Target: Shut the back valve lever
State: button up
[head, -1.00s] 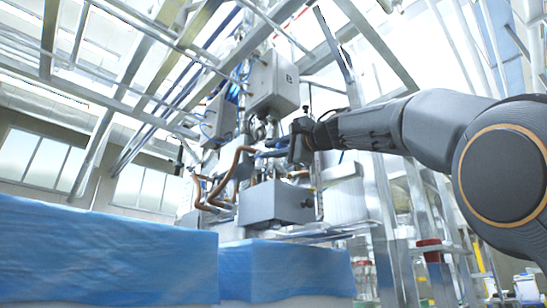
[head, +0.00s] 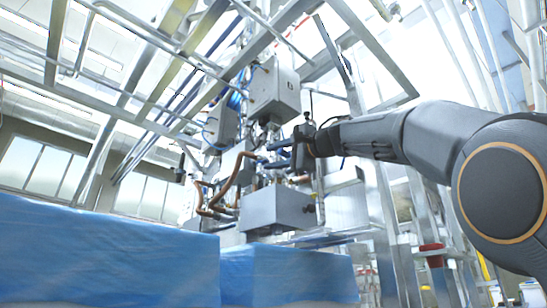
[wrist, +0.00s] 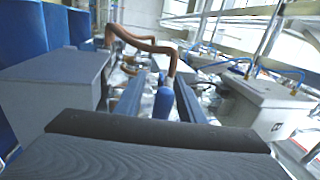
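A blue valve lever handle (wrist: 163,102) points toward the camera in the wrist view, at the lower end of the brown hose (wrist: 143,42). My gripper (wrist: 158,92) is open, with one blue finger on each side of the handle. Gaps show between the handle and both fingers, with the right one closer. In the head view my gripper (head: 276,154) is at the piping between the upper and lower grey boxes; the lever cannot be told apart from the fingers there.
A grey box (head: 275,208) sits below my gripper and another grey box (head: 273,90) hangs above it. The brown hose (head: 232,180) bends close by on the left. Blue-covered blocks (head: 95,255) fill the front left. Metal frame bars cross overhead.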

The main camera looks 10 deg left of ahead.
aim_at(285, 153)
jog(key=shift+d, duration=0.1)
jog(key=b+v, duration=0.2)
jog(key=v, duration=0.5)
jog(key=shift+s+d, duration=0.2)
jog(key=shift+d, duration=0.05)
dwell(0.4)
